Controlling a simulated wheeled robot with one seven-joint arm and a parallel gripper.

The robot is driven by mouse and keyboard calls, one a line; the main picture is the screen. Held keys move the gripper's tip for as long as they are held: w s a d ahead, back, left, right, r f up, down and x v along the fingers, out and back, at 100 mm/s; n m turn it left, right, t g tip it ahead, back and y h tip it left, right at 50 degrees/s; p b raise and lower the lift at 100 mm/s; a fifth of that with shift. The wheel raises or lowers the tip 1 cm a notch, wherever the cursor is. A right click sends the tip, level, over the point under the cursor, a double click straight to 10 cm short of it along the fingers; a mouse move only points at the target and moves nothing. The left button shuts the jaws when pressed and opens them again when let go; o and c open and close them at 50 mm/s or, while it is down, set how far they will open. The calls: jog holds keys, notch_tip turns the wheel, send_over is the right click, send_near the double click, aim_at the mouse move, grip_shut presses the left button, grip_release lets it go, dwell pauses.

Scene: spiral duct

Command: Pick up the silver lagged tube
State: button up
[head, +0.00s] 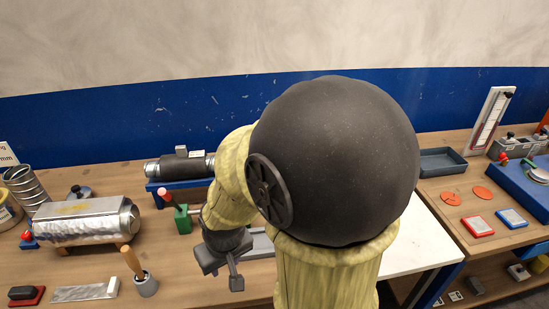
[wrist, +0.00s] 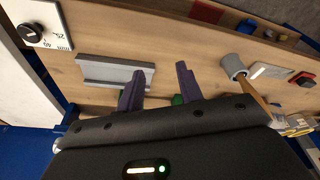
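The silver lagged tube (head: 88,222) lies on its side on the wooden bench at the left of the head view. It is wrapped in crinkled shiny foil with a yellowish mark on top. My gripper (head: 224,274) is to the right of it and clearly apart, above the bench. In the wrist view my gripper (wrist: 158,87) shows two dark purple fingers spread apart with nothing held between them. I cannot make out the tube in the wrist view. My large dark arm joint hides the middle of the bench in the head view.
A grey holder (head: 145,285) with a wooden-handled tool stands between tube and gripper. A green block (head: 182,219) with a red-handled tool and a dark cylinder (head: 180,167) on a blue stand are behind. A grey channel (wrist: 115,73) lies near the fingers.

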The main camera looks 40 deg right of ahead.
jog(key=o, duration=0.3)
jog(key=shift+o, duration=0.7)
jog(key=shift+w+f, duration=0.1)
jog(key=shift+w, duration=0.05)
jog(key=w+d+f+m+t+b, duration=0.1)
jog(key=w+d+f+m+t, duration=0.1)
jog(key=w+m, duration=0.2)
jog(key=w+d+f+m+t+b, duration=0.1)
jog(key=w+d+f+m+t, duration=0.1)
jog(key=w+m, duration=0.3)
jog(key=w+d+f+m+t+b, duration=0.1)
jog(key=w+m, duration=0.4)
jog(key=m, duration=0.6)
jog(key=shift+w+d+f+t+y, duration=0.15)
jog(key=shift+d+f+t, duration=0.3)
jog(key=shift+t, duration=0.25)
jog(key=shift+d+f+t+y, duration=0.15)
jog(key=shift+d+f+t, duration=0.2)
jog(key=shift+d+t, duration=0.25)
jog(key=d+r+m+t+h, duration=0.3)
jog(key=d+r+m+h, duration=0.1)
jog(key=d+m, duration=0.4)
jog(key=d+r+m+t+h+b, duration=0.1)
jog(key=d+r+m+t+h, duration=0.2)
jog(key=m, duration=1)
jog(key=d+r+h, duration=0.1)
jog(key=d+r, duration=0.2)
jog(key=d, duration=0.2)
jog(key=shift+s+d+r, duration=0.2)
jog(key=shift+r, duration=0.05)
